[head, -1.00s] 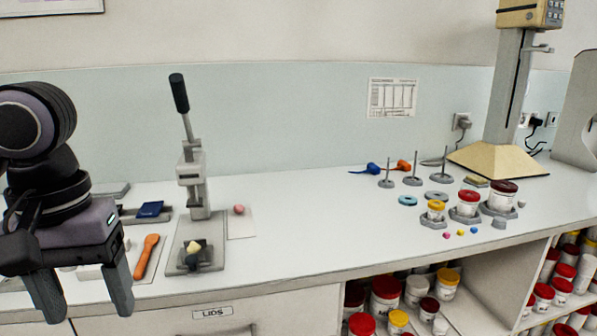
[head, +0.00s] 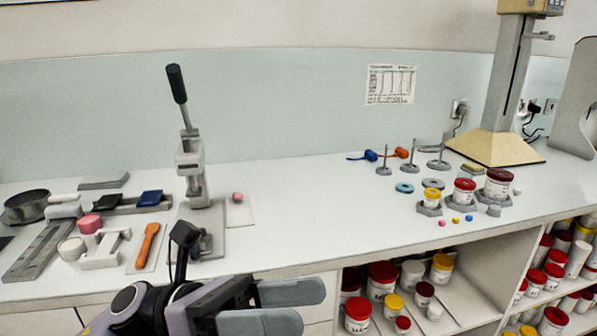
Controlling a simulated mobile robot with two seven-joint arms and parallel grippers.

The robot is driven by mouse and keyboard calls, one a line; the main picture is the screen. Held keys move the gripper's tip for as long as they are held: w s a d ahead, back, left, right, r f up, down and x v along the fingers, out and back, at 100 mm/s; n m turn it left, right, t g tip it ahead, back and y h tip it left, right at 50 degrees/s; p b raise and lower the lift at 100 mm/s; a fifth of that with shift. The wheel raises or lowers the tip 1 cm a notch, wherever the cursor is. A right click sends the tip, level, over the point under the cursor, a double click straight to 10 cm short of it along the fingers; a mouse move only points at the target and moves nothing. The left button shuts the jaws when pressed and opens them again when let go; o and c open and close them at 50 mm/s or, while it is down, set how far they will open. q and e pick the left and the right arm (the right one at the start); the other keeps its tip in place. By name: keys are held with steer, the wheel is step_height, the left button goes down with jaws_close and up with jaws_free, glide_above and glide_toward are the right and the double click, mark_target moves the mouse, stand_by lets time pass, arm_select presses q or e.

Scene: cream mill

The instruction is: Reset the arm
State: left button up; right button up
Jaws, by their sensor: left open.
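My left gripper (head: 300,306) is at the bottom centre of the head view, in front of the counter's front edge. Its two grey fingers point right and are apart, with nothing between them. My left arm comes in from the bottom left and hides part of the counter front and the drawer. My right gripper is not in view.
A lever press (head: 194,165) stands behind my left arm, with an orange spatula (head: 147,240) to its left. Weighing tools and a dark bowl (head: 27,206) are at far left. Lidded jars (head: 463,192) stand at right. The counter middle (head: 310,210) is clear.

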arm_select(q)
steer(key=w+a+f+n+t+y, duration=0.3)
steer(key=f+n+t, duration=0.3)
steer(key=n, duration=0.5)
steer(key=w+a+f+n+t+y+p, duration=0.1)
steer(key=w+a+f+n+t+y, duration=0.2)
steer(key=n+t, duration=0.7)
steer(key=w+a+f+n+t+y, duration=0.35)
steer(key=f+n+t, duration=0.2)
steer(key=n, duration=0.75)
steer(key=s+a+f+n+g+y, duration=0.2)
steer(key=s+a+f+n+y, duration=0.1)
steer(key=f, duration=0.5)
steer(key=s+a+f+n+g+y, duration=0.2)
steer(key=s+a+f+n+y, duration=0.1)
steer(key=s+f+n, duration=0.3)
steer(key=s+a+f+n+g+y+p, duration=0.1)
steer(key=s+f+n, duration=0.4)
steer(key=f, duration=0.5)
steer(key=a+n+g+y, duration=0.1)
steer(key=a+y, duration=0.1)
steer(key=shift+a+f+n+y, duration=0.25)
steer(key=shift+f+n+y, duration=0.05)
steer(key=shift+y, duration=0.05)
